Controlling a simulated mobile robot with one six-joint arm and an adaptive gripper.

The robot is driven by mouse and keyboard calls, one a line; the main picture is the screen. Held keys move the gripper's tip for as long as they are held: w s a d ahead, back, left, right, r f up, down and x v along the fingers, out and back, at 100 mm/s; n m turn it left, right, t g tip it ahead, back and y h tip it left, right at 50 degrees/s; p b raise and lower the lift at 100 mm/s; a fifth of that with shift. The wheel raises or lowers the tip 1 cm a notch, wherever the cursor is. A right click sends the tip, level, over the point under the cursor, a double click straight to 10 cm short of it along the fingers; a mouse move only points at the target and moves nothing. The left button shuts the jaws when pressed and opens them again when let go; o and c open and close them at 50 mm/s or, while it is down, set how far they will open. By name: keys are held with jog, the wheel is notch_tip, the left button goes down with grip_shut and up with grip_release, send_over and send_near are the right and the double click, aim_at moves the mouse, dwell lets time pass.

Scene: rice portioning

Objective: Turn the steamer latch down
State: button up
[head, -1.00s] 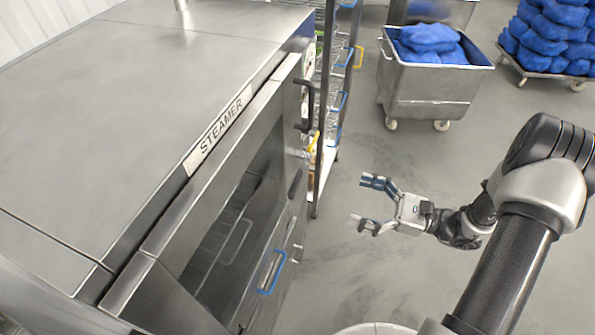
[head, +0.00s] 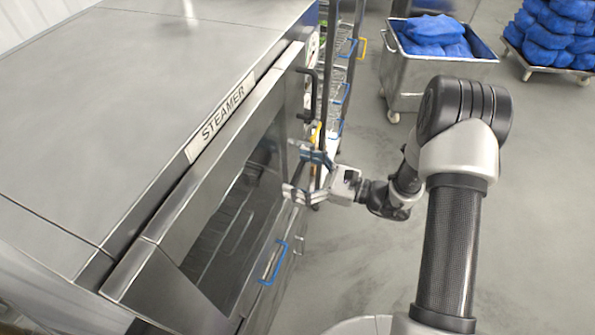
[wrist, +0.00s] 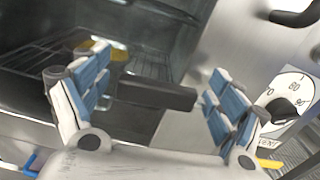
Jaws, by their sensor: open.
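The steamer (head: 150,85) is a big steel cabinet at the left of the head view, with a window in its front. The steamer latch (wrist: 155,93) shows in the wrist view as a dark, roughly level bar at the edge of the window. In the head view it is mostly hidden by my gripper. My gripper (head: 304,176) is open at the steamer's front, and it also shows in the wrist view (wrist: 155,105). Its blue-padded fingers stand on either side of the latch. I cannot tell whether they touch it.
A black handle (head: 309,95) stands above my gripper on the steamer front. A dial (wrist: 290,97) is at right in the wrist view. A blue handle (head: 274,262) sits lower. A wire rack (head: 350,60) and a tub of blue bags (head: 440,75) stand behind.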

jog(key=shift+c, duration=0.5)
jog(key=c, duration=1.5)
jog(key=shift+o, duration=0.2)
